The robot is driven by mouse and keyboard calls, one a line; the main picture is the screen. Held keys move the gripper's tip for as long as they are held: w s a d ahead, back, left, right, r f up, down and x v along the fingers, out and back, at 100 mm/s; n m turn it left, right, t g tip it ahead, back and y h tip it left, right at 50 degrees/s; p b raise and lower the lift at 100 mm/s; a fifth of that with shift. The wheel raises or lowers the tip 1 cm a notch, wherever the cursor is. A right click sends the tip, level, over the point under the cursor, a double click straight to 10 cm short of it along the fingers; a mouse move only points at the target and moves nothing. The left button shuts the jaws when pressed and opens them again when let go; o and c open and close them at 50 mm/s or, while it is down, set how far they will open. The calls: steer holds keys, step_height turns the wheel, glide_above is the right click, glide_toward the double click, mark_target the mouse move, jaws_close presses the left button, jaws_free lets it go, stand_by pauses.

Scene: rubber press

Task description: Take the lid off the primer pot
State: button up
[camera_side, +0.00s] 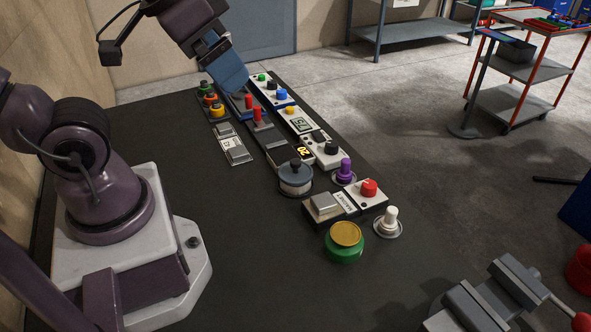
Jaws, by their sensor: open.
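My gripper (246,110) is above and left of the pot, at the far part of the bench, over the row of control panels. It is open and apart from the pot. Its fingertips are small and partly lost against the panels near two red levers (257,115).
A green round thing with a gold top (344,236) stands in front of the pot. A purple knob (345,170), a red button box (369,189) and a white knob (390,218) are to its right. Panels with buttons line the far side. Bench left of the pot is clear.

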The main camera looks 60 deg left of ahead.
steer(key=w+a+f+g, duration=0.3)
steer(key=w+f, duration=0.1)
steer(key=f, duration=0.1)
steer(key=m+g, duration=0.3)
steer(key=m, duration=1.3)
glide_above(294, 160)
step_height(294, 160, down, 14)
step_height(294, 160, down, 12)
steer(key=shift+f, duration=0.2)
steer(key=c, duration=0.7)
steer(key=shift+r, duration=0.1)
